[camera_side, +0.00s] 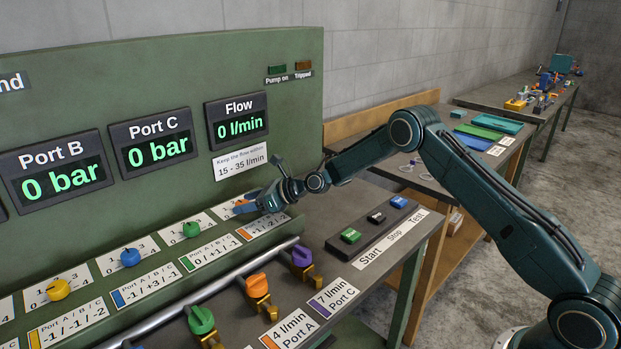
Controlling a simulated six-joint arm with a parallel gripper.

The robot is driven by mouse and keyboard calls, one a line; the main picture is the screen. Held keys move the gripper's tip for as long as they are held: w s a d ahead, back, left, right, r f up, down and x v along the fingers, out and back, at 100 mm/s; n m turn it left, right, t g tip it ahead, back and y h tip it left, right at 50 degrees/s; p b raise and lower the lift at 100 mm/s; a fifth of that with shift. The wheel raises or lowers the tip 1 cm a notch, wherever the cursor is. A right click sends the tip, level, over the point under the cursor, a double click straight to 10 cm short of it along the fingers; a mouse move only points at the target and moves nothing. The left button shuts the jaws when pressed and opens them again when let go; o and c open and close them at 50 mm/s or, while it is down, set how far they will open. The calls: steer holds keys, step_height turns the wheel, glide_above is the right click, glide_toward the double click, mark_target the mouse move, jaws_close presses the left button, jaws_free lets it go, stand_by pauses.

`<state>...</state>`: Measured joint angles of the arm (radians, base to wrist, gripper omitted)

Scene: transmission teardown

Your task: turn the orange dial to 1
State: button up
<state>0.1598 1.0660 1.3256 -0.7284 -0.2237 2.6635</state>
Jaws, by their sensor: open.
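The orange dial (240,208) is at the right end of the row of dials on the sloped panel. It is mostly hidden behind my gripper (250,204), so I cannot read its setting. My gripper is open and its fingers are at the dial. I cannot tell whether they touch it or lie around it. The dial's orange-marked label (263,228) is just below.
Green (191,229), blue (130,257) and yellow (58,289) dials are to the left. In front are a grey rail (190,295), an orange valve (257,285) and a purple valve (302,257). A button box (377,218) is at right. The displays read 0.

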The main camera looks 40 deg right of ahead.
steer(key=shift+w+a+f, duration=0.1)
steer(key=shift+w, duration=0.05)
steer(key=c, duration=1)
steer(key=shift+y, duration=0.3)
steer(key=shift+w+n+g+y, duration=0.15)
steer(key=shift+n+g+y, duration=0.45)
steer(key=shift+n+g, duration=0.3)
steer(key=shift+w+n+g+y, duration=0.15)
steer(key=shift+n+g+y, duration=0.55)
steer(key=shift+n, duration=0.3)
steer(key=shift+n+g+y, duration=0.3)
steer(key=shift+n+g, duration=0.1)
